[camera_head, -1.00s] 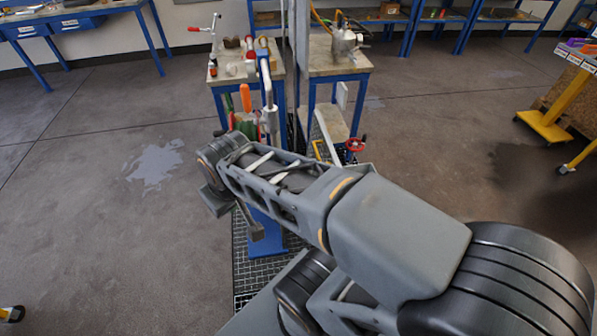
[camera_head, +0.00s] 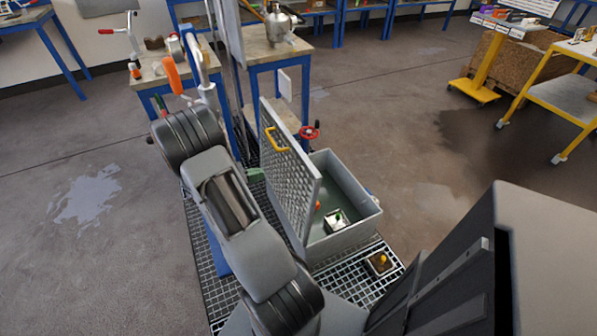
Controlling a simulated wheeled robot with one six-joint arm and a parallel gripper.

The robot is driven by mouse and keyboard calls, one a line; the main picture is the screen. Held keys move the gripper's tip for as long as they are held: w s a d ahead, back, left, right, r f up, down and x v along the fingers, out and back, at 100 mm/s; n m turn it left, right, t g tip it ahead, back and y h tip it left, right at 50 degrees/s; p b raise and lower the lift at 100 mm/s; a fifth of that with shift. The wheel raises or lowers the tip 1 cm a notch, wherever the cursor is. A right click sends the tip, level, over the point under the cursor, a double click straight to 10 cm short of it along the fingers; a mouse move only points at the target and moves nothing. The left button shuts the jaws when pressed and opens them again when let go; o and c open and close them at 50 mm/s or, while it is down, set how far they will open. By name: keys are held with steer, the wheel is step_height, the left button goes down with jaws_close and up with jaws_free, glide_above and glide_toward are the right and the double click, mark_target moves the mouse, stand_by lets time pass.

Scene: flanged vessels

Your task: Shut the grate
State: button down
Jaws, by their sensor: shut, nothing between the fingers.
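The grate (camera_head: 290,170) is a grey perforated panel with a yellow handle (camera_head: 278,139) near its top edge. It stands open, tilted steeply up along the left side of a grey open-topped box (camera_head: 355,228). Inside the box I see a small white-rimmed item with a green part (camera_head: 336,220) and a bit of red beside the grate. My arm crosses the picture just left of the grate.
The box stands on a black grid floor (camera_head: 335,278). A small block with a yellow knob (camera_head: 380,262) sits in front of it. A red handwheel (camera_head: 309,132) is behind it. Workbenches (camera_head: 272,52) stand at the back. Bare floor (camera_head: 430,150) lies to the right.

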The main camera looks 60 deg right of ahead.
mark_target(305, 163)
steer(key=shift+n+h, duration=0.3)
steer(key=shift+n, duration=0.1)
steer(key=x, duration=1)
steer(key=f+b+x, duration=0.1)
steer(key=x, duration=0.4)
steer(key=shift+w+d+f, duration=0.1)
steer(key=shift+w, duration=0.1)
